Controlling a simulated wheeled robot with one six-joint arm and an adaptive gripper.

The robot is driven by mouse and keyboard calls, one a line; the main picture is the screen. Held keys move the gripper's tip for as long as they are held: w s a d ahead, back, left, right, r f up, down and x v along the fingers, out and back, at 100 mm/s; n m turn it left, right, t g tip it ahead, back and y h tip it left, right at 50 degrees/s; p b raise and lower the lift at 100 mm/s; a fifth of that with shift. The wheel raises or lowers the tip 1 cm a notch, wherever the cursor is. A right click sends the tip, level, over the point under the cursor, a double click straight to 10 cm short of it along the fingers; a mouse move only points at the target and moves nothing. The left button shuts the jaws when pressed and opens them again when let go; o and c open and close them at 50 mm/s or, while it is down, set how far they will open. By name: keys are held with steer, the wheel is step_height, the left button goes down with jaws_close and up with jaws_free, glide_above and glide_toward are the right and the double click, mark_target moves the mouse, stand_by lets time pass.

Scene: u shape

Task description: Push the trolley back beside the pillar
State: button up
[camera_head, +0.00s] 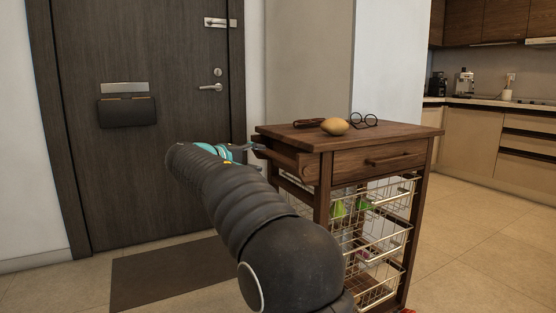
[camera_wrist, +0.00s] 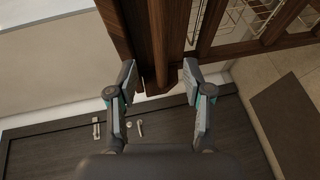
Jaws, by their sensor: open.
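The trolley (camera_head: 345,138) is dark brown wood with a drawer and wire baskets below. It stands upright right of the door, in front of the pillar (camera_head: 308,65). A wooden handle bar (camera_wrist: 158,45) on its side shows in the wrist view. My gripper (camera_wrist: 159,68) is open, with one finger on each side of the bar's end; I cannot tell whether they touch it. In the head view my gripper (camera_head: 250,150) is at the trolley's left end, partly hidden by my arm.
A yellow-brown fruit (camera_head: 334,126), glasses (camera_head: 364,120) and a dark brown item (camera_head: 308,122) lie on the trolley top. A dark door (camera_head: 150,190) with a mat (camera_head: 170,270) is at left. Open floor (camera_head: 480,230) lies at right, before kitchen cabinets (camera_head: 470,138).

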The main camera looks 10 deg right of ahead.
mark_target(275, 157)
steer(key=x, duration=1)
steer(key=shift+w+d, duration=0.1)
steer(key=shift+d, duration=0.05)
jaws_close()
